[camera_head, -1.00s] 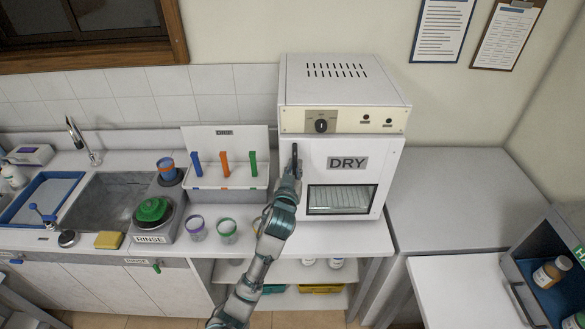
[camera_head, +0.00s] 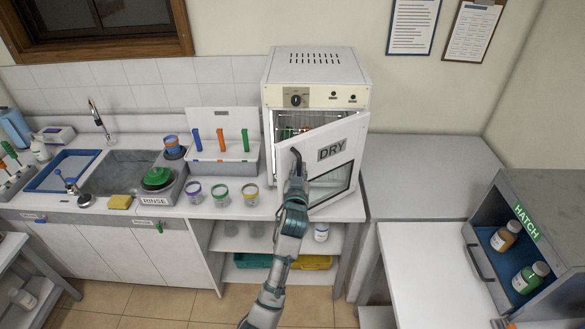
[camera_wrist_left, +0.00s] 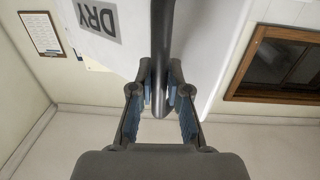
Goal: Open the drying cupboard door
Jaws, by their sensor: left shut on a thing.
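The white drying cupboard (camera_head: 315,65) stands on the counter at the back. Its door (camera_head: 340,140), marked DRY with a dark window low down, is partly open. The gap is on the left side, and a lit interior with coloured items (camera_head: 287,131) shows there. My left gripper (camera_head: 297,168) is at the door's left edge, shut on the dark vertical handle (camera_head: 296,157). In the left wrist view the fingers (camera_wrist_left: 160,95) close around the handle bar (camera_wrist_left: 162,50), with the DRY label beside it. My right gripper is not in view.
Several jars (camera_head: 221,193) stand on the counter left of my arm. A sink (camera_head: 120,172) and a rack with coloured handles (camera_head: 222,150) lie farther left. The counter right of the cupboard (camera_head: 420,185) is clear. A grey hatch box (camera_head: 525,200) with bottles stands at right.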

